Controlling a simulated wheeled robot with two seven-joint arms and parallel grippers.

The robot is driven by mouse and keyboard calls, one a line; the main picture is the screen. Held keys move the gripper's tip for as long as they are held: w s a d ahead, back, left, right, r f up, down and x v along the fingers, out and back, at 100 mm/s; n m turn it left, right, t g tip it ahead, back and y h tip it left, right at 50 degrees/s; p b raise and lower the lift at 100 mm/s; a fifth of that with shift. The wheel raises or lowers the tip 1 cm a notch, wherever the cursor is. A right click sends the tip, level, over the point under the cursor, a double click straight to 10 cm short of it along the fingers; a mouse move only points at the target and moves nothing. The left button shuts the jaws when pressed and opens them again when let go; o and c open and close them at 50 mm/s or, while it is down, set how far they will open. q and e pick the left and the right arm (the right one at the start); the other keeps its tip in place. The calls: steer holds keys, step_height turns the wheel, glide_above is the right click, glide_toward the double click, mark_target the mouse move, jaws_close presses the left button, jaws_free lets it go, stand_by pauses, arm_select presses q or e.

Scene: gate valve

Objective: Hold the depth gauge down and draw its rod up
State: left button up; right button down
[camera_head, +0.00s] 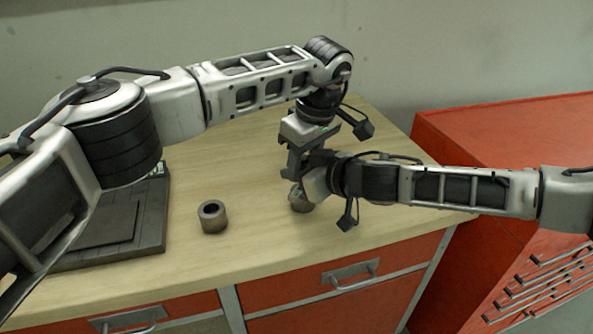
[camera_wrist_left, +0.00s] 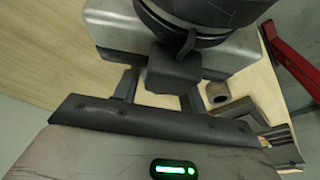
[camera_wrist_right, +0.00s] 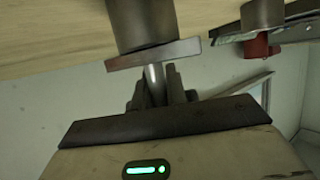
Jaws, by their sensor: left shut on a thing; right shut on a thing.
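The depth gauge shows in the right wrist view as a flat metal bar (camera_wrist_right: 153,54) across a brown cylinder, with a slim bright rod (camera_wrist_right: 153,78) along its axis. The picture is inverted, so the rod stands above the bar. My right gripper (camera_wrist_right: 158,95) is shut on this rod close to the bar. In the head view the brown cylinder (camera_head: 301,203) stands on the bench under my right gripper (camera_head: 305,188). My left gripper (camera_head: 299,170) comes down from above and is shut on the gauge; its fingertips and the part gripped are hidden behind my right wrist.
A second hollow brown cylinder (camera_head: 212,216) stands apart on the wooden bench (camera_head: 240,160). A dark plate (camera_head: 150,220) lies at the left, partly behind my left arm. A red cabinet (camera_head: 480,130) stands at the right. Both wrists are crowded close together over the gauge.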

arm_select(q)
steer(key=shift+r, duration=1.15)
steer(key=shift+r, duration=0.1)
steer(key=c, duration=0.5)
steer(key=shift+r, duration=0.1)
steer(key=o, duration=1.7)
